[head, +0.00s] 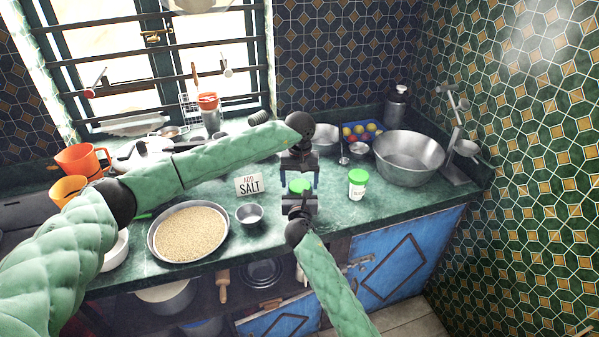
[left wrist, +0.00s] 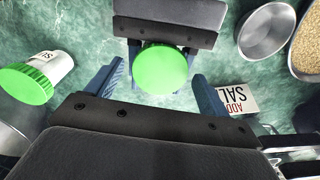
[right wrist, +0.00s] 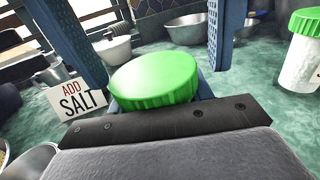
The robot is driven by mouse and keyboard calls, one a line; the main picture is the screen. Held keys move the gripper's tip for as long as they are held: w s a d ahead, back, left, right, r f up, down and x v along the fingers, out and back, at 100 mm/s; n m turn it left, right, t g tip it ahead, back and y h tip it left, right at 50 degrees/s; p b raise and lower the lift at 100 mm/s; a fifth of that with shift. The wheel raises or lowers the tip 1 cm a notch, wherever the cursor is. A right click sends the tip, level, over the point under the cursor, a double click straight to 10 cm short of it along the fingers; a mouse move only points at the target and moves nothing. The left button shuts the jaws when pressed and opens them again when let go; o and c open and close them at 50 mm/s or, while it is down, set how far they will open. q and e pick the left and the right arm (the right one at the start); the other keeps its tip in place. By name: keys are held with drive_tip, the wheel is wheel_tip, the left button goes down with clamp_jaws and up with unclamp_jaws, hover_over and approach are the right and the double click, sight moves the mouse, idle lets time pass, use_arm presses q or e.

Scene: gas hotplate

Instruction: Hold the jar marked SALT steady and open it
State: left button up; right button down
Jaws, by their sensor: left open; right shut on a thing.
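A jar with a bright green lid (head: 299,186) stands between my grippers over the counter; its body and label are hidden. My right gripper (head: 299,202) is shut on the jar from the front, below the lid. My left gripper (head: 299,178) is open above it. In the left wrist view, its blue fingers stand on either side of the green lid (left wrist: 160,68), apart from it. The right wrist view shows the lid (right wrist: 155,80) seated on top, between those fingers. A second green-lidded jar (head: 357,184) stands to the right; its label is too small to read surely.
An "ADD SALT" card (head: 249,185) stands left of the held jar. A small metal bowl (head: 249,214) and a wide pan of grain (head: 190,232) are left. The counter's front edge is close.

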use_arm(q)
drive_tip(key=shift+f, duration=0.45)
drive_tip(key=c, duration=1)
drive_tip(key=n, duration=0.7)
drive_tip(key=o, duration=1.1)
drive_tip(key=shift+c, duration=0.2)
drive_tip(key=shift+r, duration=0.15)
